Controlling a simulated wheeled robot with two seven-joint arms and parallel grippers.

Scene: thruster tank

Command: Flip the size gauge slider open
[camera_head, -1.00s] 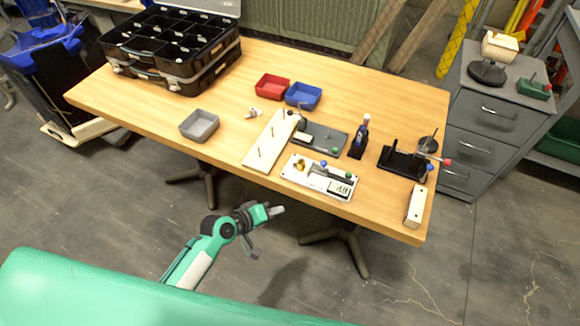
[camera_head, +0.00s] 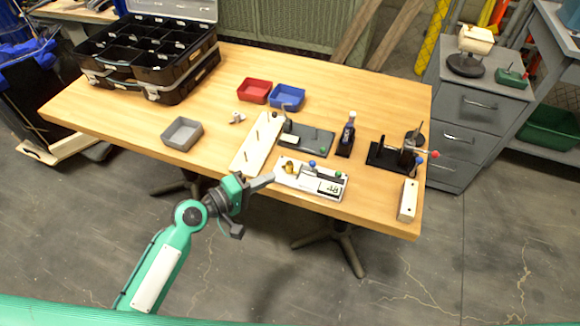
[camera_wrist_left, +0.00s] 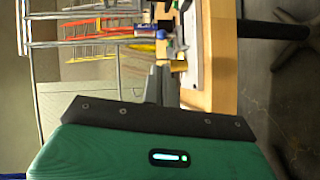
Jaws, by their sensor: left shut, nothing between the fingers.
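The size gauge looks to be the white plate (camera_head: 328,191) near the table's front edge. It carries a brass-coloured round part (camera_head: 289,167), a dark slider bar with a blue knob (camera_head: 312,164), a green knob (camera_head: 338,175) and a small label. My left gripper (camera_head: 268,180) is shut and empty, with its fingertips beside the plate's left end; whether they touch it I cannot tell. In the left wrist view the fingers (camera_wrist_left: 157,84) point toward the table edge, and the plate (camera_wrist_left: 192,50) shows only in part. My right gripper is not in view.
A cream board with pegs (camera_head: 258,145) lies left of the plate, a dark grey fixture (camera_head: 310,138) behind it. A black stand (camera_head: 388,157) and a cream block (camera_head: 408,200) are at right. Grey (camera_head: 182,133), red (camera_head: 255,90) and blue (camera_head: 287,97) bins stand farther back. The table's left front is clear.

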